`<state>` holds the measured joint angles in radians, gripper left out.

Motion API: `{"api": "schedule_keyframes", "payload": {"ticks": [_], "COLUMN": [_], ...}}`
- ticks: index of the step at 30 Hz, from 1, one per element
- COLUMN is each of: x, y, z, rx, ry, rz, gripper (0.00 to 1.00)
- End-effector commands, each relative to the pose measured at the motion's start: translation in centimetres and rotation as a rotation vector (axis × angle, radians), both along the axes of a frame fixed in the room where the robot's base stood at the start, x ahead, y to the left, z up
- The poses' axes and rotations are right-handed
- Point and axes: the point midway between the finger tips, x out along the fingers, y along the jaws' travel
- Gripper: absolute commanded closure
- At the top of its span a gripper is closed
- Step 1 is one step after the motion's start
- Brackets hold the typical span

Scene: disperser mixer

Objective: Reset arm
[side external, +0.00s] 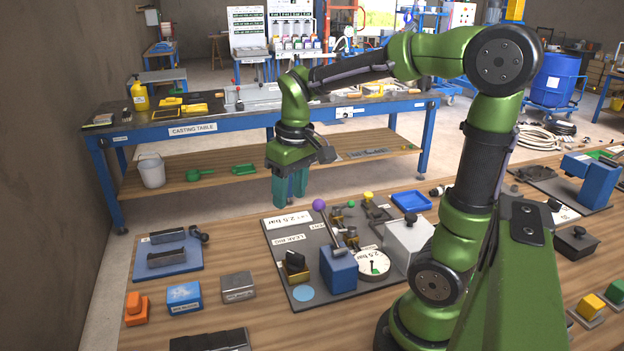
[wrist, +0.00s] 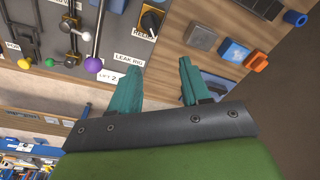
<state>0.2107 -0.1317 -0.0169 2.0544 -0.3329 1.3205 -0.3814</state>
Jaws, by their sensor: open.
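My gripper (side external: 291,187) has teal fingers and points down, held above the far edge of the wooden workbench (side external: 232,265), in front of the casting table. In the wrist view its two fingers (wrist: 162,85) stand apart with nothing between them. The dark leak rig board (side external: 287,262) lies on the bench just to the right of and nearer than the gripper. It also shows in the wrist view (wrist: 120,25), with its "LEAK RIG" label by the fingers. My gripper appears clear of the board and touches nothing that I can see.
On the rig board stand a blue block (side external: 338,270), a round gauge (side external: 373,263), a purple ball (side external: 318,205) and several levers. A blue mat (side external: 190,263) with dark blocks lies to the left. The casting table (side external: 262,116) stands behind.

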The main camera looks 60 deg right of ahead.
Motion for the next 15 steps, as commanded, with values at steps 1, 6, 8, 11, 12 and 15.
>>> {"api": "schedule_keyframes", "payload": {"ticks": [1, 6, 8, 11, 12, 15], "x": [-0.6, -2.8, -3.6, -5.0, -5.4, -6.3], "y": [1.2, 5.1, 6.3, 7.9, 8.4, 9.2], "z": [0.3, 1.0, 1.3, 1.6, 1.8, 2.1], "rx": [0.013, 0.091, 0.125, 0.172, 0.186, 0.204], "ry": [-0.061, -0.27, -0.338, -0.427, -0.452, -0.489], "rz": [-0.029, -0.124, -0.144, -0.157, -0.154, -0.133], "gripper": [0.53, 0.53, 0.53, 0.53, 0.53, 0.53]}}
